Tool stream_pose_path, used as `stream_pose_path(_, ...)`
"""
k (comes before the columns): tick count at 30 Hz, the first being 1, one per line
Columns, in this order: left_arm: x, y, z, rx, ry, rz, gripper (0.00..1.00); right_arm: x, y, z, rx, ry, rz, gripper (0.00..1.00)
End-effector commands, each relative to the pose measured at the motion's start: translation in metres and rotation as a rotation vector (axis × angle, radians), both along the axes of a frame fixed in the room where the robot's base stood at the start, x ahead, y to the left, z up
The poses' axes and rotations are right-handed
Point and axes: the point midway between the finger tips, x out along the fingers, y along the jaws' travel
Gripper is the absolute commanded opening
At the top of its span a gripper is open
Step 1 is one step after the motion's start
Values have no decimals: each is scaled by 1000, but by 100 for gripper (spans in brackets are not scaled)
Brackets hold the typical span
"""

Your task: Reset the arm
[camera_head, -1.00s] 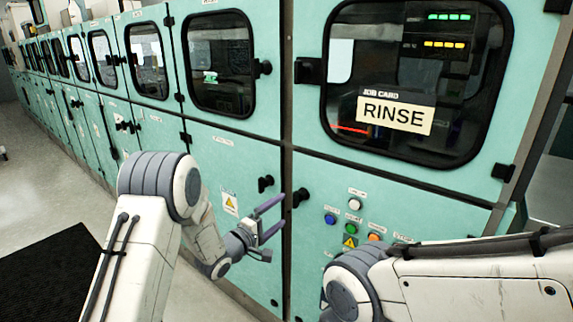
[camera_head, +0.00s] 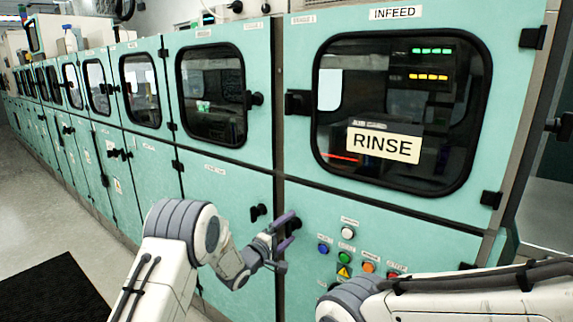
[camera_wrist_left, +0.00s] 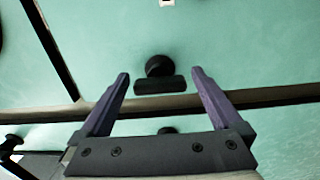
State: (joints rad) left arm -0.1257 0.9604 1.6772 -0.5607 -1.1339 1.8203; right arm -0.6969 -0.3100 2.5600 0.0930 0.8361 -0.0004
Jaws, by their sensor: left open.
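My left gripper (camera_head: 284,232) is open and empty in front of the teal machine panels. It is close to the seam between two lower doors, left of a row of push buttons. In the left wrist view its two purple fingers (camera_wrist_left: 160,88) stand apart, with a black door latch (camera_wrist_left: 160,78) showing between and beyond them. I cannot tell how far the latch is from the fingers. My right arm (camera_head: 450,296) reaches in from the lower right in the head view. Its gripper is outside the picture.
The INFEED window (camera_head: 400,110) with a RINSE card (camera_head: 383,145) is at upper right. Coloured buttons (camera_head: 347,233) sit below it on the panel. A row of teal cabinets (camera_head: 120,160) runs back left. A dark mat (camera_head: 55,290) lies on open floor at lower left.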

Motion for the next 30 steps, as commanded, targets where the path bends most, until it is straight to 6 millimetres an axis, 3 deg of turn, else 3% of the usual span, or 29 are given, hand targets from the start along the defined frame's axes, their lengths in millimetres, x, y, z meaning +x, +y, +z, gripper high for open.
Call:
stream_pose_path(8,-19,16,-1,-21,17,3,100,0,0,-2,0,0,0,90)
stream_pose_path(22,-86,65,-1,-22,17,5,100,0,0,-10,0,0,0,90)
stream_pose_path(30,-45,33,1,-20,13,-1,100,0,0,-3,0,0,0,90)
